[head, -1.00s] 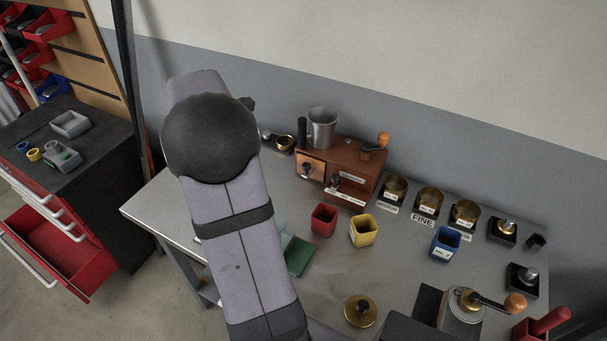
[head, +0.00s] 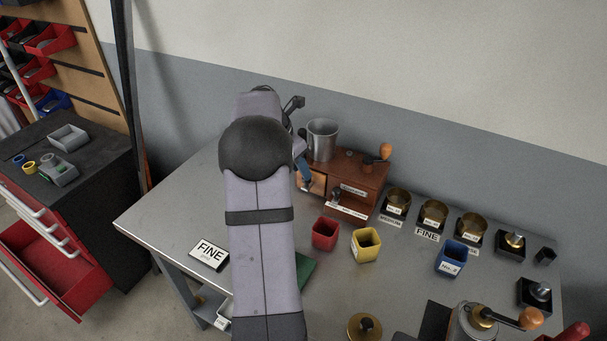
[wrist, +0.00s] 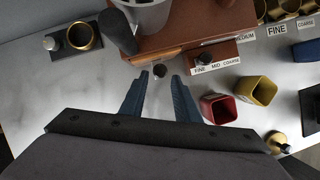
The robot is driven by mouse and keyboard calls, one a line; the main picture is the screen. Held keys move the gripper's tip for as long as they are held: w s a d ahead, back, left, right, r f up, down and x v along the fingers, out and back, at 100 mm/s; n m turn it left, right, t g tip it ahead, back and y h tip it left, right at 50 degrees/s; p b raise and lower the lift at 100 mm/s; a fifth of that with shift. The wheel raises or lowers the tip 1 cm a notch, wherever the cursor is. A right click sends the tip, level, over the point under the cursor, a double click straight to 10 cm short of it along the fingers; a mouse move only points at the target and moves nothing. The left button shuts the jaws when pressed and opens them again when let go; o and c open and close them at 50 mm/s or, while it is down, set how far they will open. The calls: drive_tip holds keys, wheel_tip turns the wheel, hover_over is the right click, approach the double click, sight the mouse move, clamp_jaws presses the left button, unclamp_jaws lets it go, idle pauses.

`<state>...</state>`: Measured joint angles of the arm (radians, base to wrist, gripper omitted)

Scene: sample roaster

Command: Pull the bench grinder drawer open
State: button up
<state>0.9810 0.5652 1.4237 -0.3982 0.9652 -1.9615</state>
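The bench grinder is a brown wooden box (head: 362,175) with a steel cup (head: 322,140) on top, at the back of the bench. Its lighter drawer front (head: 318,184) is on the left of the near face, partly hidden by my gripper (head: 304,174). In the wrist view my gripper (wrist: 160,80) is open, its two blue fingers pointing at the grinder (wrist: 190,28). The small dark round drawer knob (wrist: 160,70) shows between the fingertips, with gaps on both sides. No contact is visible. I cannot tell whether the tips reach past the knob.
A selector lever (wrist: 207,57) with a FINE MID COARSE label sits just right of the fingers. A red cup (head: 325,233) and a yellow cup (head: 366,245) stand in front. A FINE card (head: 209,254) lies left. The bench directly before the drawer looks clear.

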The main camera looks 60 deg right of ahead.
drive_tip(key=shift+x, duration=2)
clamp_jaws()
drive_tip(key=a, duration=0.9)
unclamp_jaws()
